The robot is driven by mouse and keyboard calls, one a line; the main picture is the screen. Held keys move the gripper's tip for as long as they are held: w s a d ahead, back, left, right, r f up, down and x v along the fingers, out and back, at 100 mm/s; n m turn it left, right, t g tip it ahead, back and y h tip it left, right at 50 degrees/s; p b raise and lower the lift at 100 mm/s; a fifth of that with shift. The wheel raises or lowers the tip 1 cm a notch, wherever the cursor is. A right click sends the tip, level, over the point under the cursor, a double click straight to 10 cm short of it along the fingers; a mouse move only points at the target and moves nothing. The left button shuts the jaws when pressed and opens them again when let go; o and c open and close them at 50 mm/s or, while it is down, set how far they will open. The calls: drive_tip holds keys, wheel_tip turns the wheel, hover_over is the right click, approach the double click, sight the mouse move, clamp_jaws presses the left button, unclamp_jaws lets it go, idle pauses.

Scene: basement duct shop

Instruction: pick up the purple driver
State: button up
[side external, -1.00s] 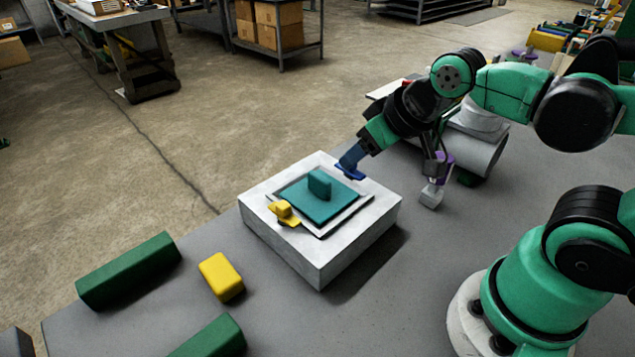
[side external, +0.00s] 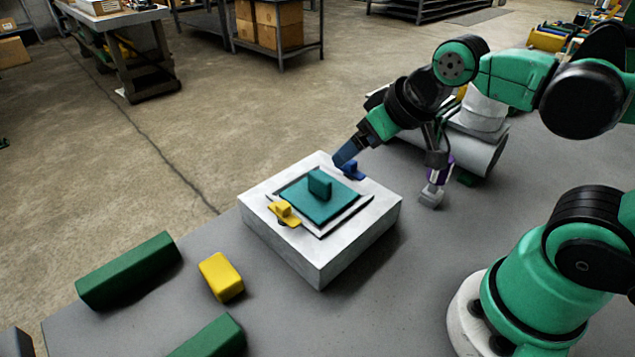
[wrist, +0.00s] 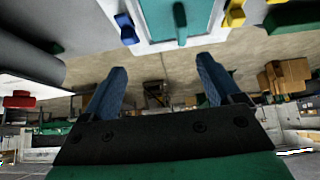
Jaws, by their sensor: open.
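A purple piece (side external: 441,167), which looks like the driver, stands roughly upright at the right of the white box, by a grey cylinder. A small grey block shows at its lower end and a dark part above it; I cannot tell how these join. My gripper (side external: 344,155) hangs with blue fingers over the far edge of the box, left of the purple piece and well apart from it. In the wrist view my gripper (wrist: 162,66) is open, with nothing between its fingers. I cannot make out the purple piece in the wrist view.
The white box (side external: 290,248) carries a teal lid (side external: 325,207) with a raised handle, a yellow latch (side external: 284,212) and a blue latch (side external: 351,170). The grey cylinder (side external: 478,152) lies behind. A yellow block (side external: 221,277) and green bars (side external: 130,270) lie at the left.

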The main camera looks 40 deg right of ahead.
wheel_tip(320, 180, up, 3)
drive_tip(key=g, duration=0.7)
hover_over(436, 180)
drive_tip(key=w+d, duration=0.1)
drive_tip(key=d, duration=0.1)
wheel_tip(436, 180, down, 6)
drive_tip(key=shift+f, duration=0.2)
drive_tip(key=shift+a+f, duration=0.1)
drive_tip(key=shift+f, duration=3.2)
clamp_jaws()
